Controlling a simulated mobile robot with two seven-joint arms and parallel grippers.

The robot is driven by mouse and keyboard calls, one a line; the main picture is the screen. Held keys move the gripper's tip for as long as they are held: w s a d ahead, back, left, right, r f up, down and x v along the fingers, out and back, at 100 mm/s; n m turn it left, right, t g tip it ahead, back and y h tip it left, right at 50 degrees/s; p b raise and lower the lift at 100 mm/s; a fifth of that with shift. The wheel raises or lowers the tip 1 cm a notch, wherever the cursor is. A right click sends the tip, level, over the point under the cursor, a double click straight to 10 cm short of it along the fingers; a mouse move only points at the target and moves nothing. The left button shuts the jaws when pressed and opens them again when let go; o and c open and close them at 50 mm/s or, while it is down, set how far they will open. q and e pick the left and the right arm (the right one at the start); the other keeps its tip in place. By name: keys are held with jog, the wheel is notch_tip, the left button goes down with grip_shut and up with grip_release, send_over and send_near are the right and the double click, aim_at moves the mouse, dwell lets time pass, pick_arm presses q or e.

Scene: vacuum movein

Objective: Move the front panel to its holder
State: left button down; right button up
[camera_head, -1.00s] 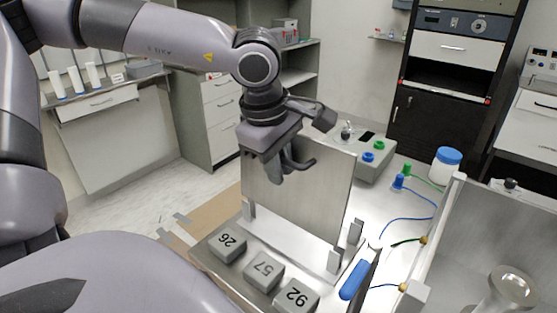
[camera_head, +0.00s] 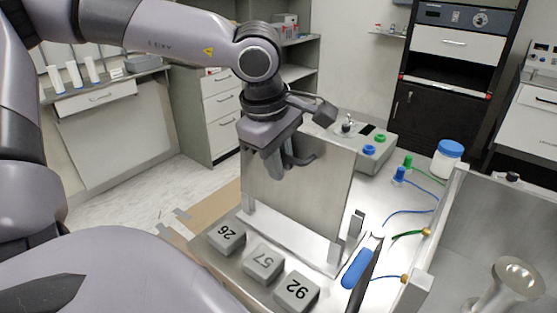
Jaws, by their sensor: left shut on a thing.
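The front panel (camera_head: 300,200) is a flat grey metal plate standing upright in the middle of the head view. My left gripper (camera_head: 284,172) is shut on its upper edge from above. The panel's lower edge is at the holder (camera_head: 292,244), a pale base with short upright posts at its ends. A post (camera_head: 334,252) shows at the near right and another at the left end. I cannot tell whether the panel is fully seated between the posts. My right gripper is not in view.
Numbered grey blocks (camera_head: 263,262) lie in front of the holder. A blue-handled tool (camera_head: 357,268) lies to its right. A control box (camera_head: 366,150) and a blue-lidded jar (camera_head: 447,158) are behind.

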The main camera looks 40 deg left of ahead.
aim_at(287, 179)
pick_arm(q)
jog(key=shift+w+r, duration=0.1)
jog(key=shift+w, duration=0.15)
jog(key=shift+w+r, duration=0.1)
jog(key=shift+w, duration=0.4)
dwell(0.4)
jog(key=shift+w+f+b, duration=0.1)
jog(key=shift+f+b, duration=0.2)
jog(key=shift+b, duration=0.25)
jog(key=shift+f, duration=0.15)
jog(key=shift+s+b+x, duration=0.25)
jog(key=shift+b+x, duration=0.85)
jog(key=shift+b, duration=0.2)
jog(key=shift+f, duration=0.15)
